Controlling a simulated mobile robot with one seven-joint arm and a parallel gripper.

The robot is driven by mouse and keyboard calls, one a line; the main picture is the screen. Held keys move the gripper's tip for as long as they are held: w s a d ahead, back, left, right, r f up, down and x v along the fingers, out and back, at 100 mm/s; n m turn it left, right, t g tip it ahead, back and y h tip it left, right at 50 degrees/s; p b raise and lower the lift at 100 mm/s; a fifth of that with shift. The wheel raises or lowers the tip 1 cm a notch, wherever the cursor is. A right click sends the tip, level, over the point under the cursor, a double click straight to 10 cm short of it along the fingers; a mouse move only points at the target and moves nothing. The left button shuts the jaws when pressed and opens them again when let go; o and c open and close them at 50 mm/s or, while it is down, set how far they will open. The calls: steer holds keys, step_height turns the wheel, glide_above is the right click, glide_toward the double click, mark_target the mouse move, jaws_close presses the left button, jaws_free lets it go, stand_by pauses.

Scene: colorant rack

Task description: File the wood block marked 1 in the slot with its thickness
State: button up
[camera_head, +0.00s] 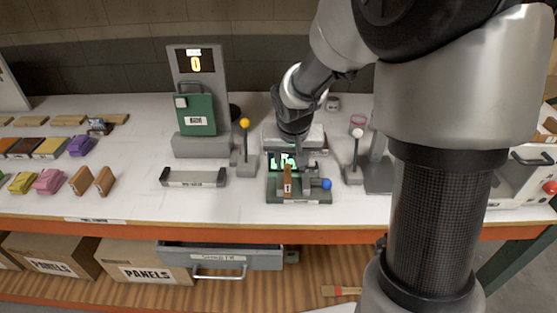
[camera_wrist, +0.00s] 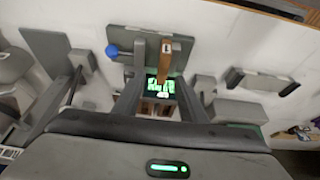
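The brown wood block (camera_head: 288,181) stands upright in a grey gauge-like fixture (camera_head: 300,197) with a blue knob. A pale label marked 1 shows on its end in the wrist view, where the block (camera_wrist: 165,65) lies in line with the gap of my gripper (camera_wrist: 163,88). The fingers are apart, with clear space on both sides of the block. In the head view my gripper (camera_head: 290,152) points down just behind the block, over a green lit display (camera_head: 279,161). Whether the fingertips reach around the block I cannot tell. I cannot make out which slot matches its thickness.
Levers with a yellow knob (camera_head: 245,123) and a white knob (camera_head: 358,133) flank the fixture. A grey tray (camera_head: 193,178) lies to its left, below a stand with a green case (camera_head: 196,115). An open drawer (camera_head: 222,257) juts below the table.

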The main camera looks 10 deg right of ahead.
mark_target(288, 174)
steer(key=x, duration=0.6)
steer(key=shift+w+a+f, duration=0.2)
steer(key=shift+w+a, duration=0.05)
jaws_close()
